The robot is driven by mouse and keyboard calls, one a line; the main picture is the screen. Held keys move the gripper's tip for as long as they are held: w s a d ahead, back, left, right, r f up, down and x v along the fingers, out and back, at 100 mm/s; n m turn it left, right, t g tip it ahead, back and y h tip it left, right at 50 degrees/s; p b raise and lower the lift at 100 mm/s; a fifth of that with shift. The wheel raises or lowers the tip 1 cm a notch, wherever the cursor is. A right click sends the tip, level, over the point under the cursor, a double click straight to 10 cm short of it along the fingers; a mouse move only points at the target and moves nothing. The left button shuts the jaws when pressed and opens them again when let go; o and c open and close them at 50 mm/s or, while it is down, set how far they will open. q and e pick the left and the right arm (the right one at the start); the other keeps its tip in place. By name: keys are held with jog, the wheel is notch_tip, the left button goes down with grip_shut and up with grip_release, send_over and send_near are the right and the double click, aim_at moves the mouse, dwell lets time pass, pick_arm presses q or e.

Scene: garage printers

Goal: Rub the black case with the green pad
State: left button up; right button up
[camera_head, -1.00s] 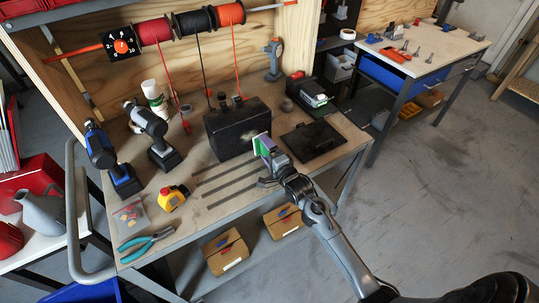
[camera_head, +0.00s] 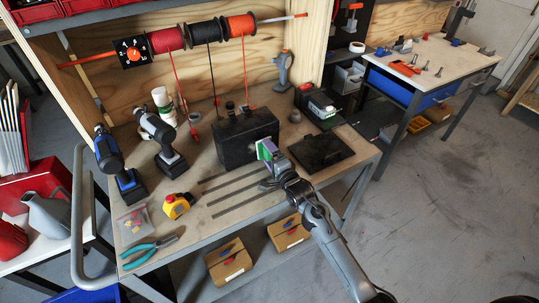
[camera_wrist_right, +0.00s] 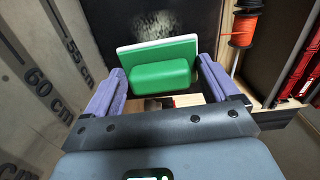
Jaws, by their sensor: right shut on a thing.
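The black case (camera_head: 240,138) stands upright on the workbench, below the hanging spools. My right gripper (camera_head: 268,158) is shut on the green pad (camera_head: 263,149) at the front right of the case. In the right wrist view the green pad (camera_wrist_right: 160,75) sits between the purple fingers of the gripper (camera_wrist_right: 157,92). Its white face points at the dark case (camera_wrist_right: 205,22), where a pale, dusty patch shows just beyond the pad. Whether the pad touches the case I cannot tell. My left gripper is out of view.
A flat black plate (camera_head: 314,151) lies right of the case. Two power drills (camera_head: 160,135), a yellow tape measure (camera_head: 177,205) and teal pliers (camera_head: 148,251) lie to the left. Flat grey strips (camera_head: 236,188) lie in front. Red, black and orange spools (camera_head: 202,33) hang above.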

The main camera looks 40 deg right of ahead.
aim_at(252, 147)
jog(key=shift+w, duration=0.35)
jog(key=shift+w+d+b, duration=0.15)
jog(key=shift+w+b, duration=0.2)
jog(key=shift+w, duration=0.3)
dwell(0.4)
jog(key=shift+w+a+r+p, duration=0.1)
jog(key=shift+a+p, duration=0.4)
jog(key=shift+a, duration=0.4)
jog(key=shift+w+a, duration=0.1)
jog(key=shift+a, duration=0.75)
jog(key=shift+w+p, duration=0.15)
jog(key=shift+p, duration=0.35)
jog(key=shift+s+d+p, duration=0.15)
jog(key=shift+d, duration=0.8)
jog(key=shift+s+d+p, duration=0.15)
jog(key=shift+d, duration=0.75)
